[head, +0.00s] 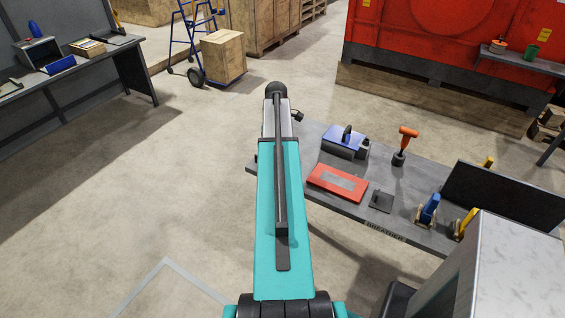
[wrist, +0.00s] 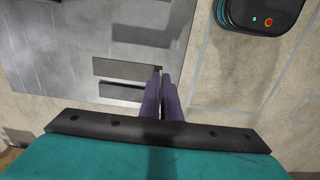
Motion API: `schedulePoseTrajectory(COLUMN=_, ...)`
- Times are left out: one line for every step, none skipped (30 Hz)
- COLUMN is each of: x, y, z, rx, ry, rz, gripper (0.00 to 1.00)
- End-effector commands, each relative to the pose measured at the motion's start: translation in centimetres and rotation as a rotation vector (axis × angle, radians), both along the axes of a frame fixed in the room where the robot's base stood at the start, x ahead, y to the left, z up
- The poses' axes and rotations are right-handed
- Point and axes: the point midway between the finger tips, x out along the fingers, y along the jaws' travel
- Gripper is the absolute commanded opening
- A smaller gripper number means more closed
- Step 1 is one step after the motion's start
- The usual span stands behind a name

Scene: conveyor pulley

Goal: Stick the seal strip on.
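My gripper (wrist: 162,80) shows in the wrist view with its two purple fingers close together, a thin dark gap between them. A small dark end shows at the fingertips, and a flat grey strip (wrist: 122,70), seemingly the seal strip, reaches left from it. A black bar (wrist: 121,92) lies just below the strip in the picture. I cannot tell whether it is a shadow, a slot or a second strip. Both show against a grey metal plate (wrist: 60,40). Whether the strip touches the plate is unclear. In the head view my arm hides the gripper.
A dark rounded unit with a red button (wrist: 266,18) is at the wrist view's top right. In the head view, a grey bench (head: 340,205) to the right of my arm carries a red plate (head: 338,183), a blue-topped box (head: 343,140) and an orange-handled tool (head: 408,135).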

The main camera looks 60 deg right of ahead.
Motion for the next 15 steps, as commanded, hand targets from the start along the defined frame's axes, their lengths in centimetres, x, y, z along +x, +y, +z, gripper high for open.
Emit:
schedulePoseTrajectory(x=0.0, y=0.0, z=0.34, rx=0.0, ry=0.0, rz=0.0, gripper=0.0)
schedulePoseTrajectory(x=0.0, y=0.0, z=0.46, rx=0.0, ry=0.0, rz=0.0, gripper=0.0)
schedulePoseTrajectory(x=0.0, y=0.0, z=0.61, rx=0.0, ry=0.0, rz=0.0, gripper=0.0)
schedulePoseTrajectory(x=0.0, y=0.0, z=0.72, rx=0.0, ry=0.0, rz=0.0, gripper=0.0)
schedulePoseTrajectory(x=0.0, y=0.0, z=0.84, rx=0.0, ry=0.0, rz=0.0, gripper=0.0)
schedulePoseTrajectory(x=0.0, y=0.0, z=0.98, rx=0.0, ry=0.0, rz=0.0, gripper=0.0)
schedulePoseTrajectory(x=0.0, y=0.0, z=1.08, rx=0.0, ry=0.0, rz=0.0, gripper=0.0)
schedulePoseTrajectory(x=0.0, y=0.0, z=1.16, rx=0.0, ry=0.0, rz=0.0, gripper=0.0)
schedulePoseTrajectory(x=0.0, y=0.01, z=1.24, rx=0.0, ry=0.0, rz=0.0, gripper=0.0)
schedulePoseTrajectory(x=0.0, y=0.01, z=1.29, rx=0.0, ry=0.0, rz=0.0, gripper=0.0)
schedulePoseTrajectory(x=0.0, y=0.0, z=1.31, rx=0.0, ry=0.0, rz=0.0, gripper=0.0)
schedulePoseTrajectory(x=0.0, y=0.01, z=1.33, rx=0.0, ry=0.0, rz=0.0, gripper=0.0)
schedulePoseTrajectory(x=0.0, y=0.01, z=1.33, rx=0.0, ry=0.0, rz=0.0, gripper=0.0)
schedulePoseTrajectory(x=0.0, y=0.0, z=1.33, rx=0.0, ry=0.0, rz=0.0, gripper=0.0)
schedulePoseTrajectory(x=0.0, y=0.0, z=1.31, rx=0.0, ry=0.0, rz=0.0, gripper=0.0)
